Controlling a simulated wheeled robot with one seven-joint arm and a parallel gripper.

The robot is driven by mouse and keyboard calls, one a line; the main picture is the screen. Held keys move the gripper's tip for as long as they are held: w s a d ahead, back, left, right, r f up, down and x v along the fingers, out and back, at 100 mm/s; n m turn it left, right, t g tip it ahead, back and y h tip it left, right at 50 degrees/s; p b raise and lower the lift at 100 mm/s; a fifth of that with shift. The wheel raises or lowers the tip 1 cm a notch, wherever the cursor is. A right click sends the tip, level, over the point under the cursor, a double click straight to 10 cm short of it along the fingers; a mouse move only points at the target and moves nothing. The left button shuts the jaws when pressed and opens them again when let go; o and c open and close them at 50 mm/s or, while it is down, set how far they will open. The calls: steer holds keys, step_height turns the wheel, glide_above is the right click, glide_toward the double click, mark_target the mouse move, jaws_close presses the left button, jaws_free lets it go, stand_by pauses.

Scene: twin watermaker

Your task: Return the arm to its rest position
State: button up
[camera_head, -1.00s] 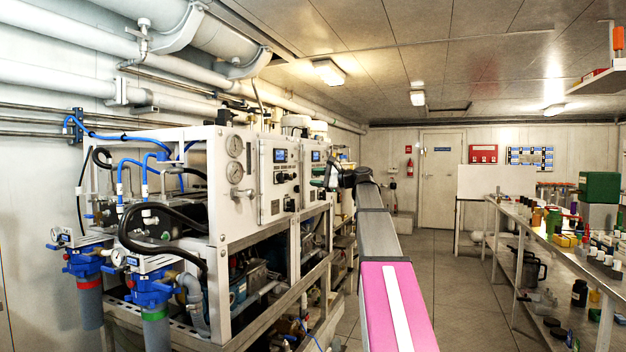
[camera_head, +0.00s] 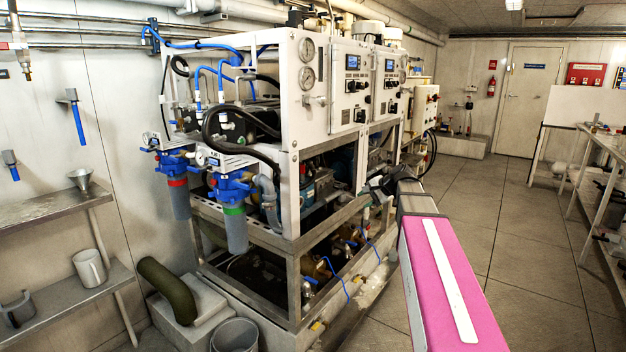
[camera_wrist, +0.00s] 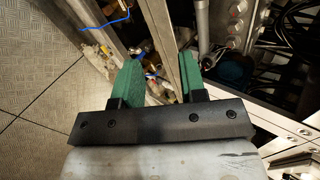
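My gripper (camera_wrist: 160,78) shows in the wrist view with its two green fingers apart and nothing between them. It points down past the lower frame of the white watermaker unit (camera_head: 312,130). In the head view my arm, with a pink panel on its upper side, reaches forward from the bottom right. Its dark far end is folded beside the unit's front right edge.
Blue filter housings (camera_head: 235,190) hang at the unit's left. A grey bucket (camera_head: 234,335) stands on the floor in front. Steel shelves (camera_head: 60,205) line the left wall. The tiled floor (camera_head: 520,250) right of my arm is open, up to a workbench (camera_head: 590,165).

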steer(key=s+f+n+g+h, duration=0.5)
steer(key=s+f+n+h, duration=0.2)
steer(key=s+f, duration=1.7)
step_height(320, 180, down, 4)
steer(key=shift+s+a+f+n+g+h, duration=0.2)
steer(key=shift+s+a+n+g+h, duration=0.2)
steer(key=shift+n, duration=0.4)
